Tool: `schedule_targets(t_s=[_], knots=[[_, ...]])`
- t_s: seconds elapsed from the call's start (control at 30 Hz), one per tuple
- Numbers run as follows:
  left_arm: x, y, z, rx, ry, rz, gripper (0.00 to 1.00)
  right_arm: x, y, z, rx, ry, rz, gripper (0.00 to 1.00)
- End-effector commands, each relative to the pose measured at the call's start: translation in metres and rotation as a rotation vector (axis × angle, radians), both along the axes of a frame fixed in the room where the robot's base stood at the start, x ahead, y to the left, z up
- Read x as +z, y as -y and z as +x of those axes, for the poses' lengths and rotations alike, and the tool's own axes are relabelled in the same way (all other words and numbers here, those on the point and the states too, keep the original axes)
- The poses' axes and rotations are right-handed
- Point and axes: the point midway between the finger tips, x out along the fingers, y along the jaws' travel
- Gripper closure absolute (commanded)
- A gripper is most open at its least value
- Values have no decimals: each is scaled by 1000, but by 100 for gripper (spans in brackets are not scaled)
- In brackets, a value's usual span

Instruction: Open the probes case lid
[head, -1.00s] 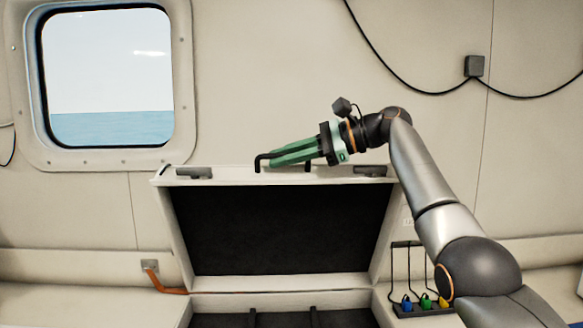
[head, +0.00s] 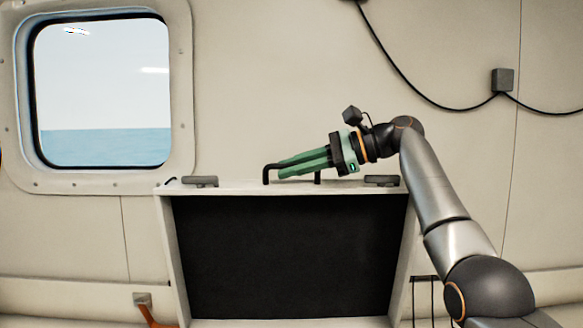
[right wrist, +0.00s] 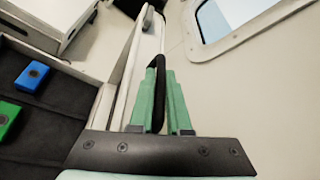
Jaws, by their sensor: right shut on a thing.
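The probes case lid (head: 172,262) is raised in the head view, its dark inner side facing me and its pale frame around it. A black handle (head: 266,174) stands on its top edge between two dark latches (head: 200,181) (head: 382,181). My right gripper (head: 282,169) reaches in from the right with its green fingers at the handle. In the right wrist view the black handle (right wrist: 158,108) lies between the green fingers, which are shut on it. The case's lower part is out of the head view. My left gripper is not in view.
A window (head: 100,90) is in the wall at left. A black cable with a box (head: 502,80) runs along the wall at right. A dark rack (head: 424,290) stands right of the case. The right wrist view shows blue (right wrist: 32,76) and green (right wrist: 6,118) blocks in a dark interior.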

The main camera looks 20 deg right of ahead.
Motion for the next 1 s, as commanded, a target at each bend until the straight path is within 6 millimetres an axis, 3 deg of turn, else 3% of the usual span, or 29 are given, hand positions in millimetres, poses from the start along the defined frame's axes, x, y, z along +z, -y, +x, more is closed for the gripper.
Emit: schedule_targets(t_s=[0.37,0.4,0.63,1.0], knots=[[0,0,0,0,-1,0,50,0,0,-1,3,1,0,100],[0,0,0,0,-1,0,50,0,0,-1,3,1,0,81],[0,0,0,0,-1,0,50,0,0,0,2,1,1,55],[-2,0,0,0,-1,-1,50,2,7,-4,0,2,1,55]])
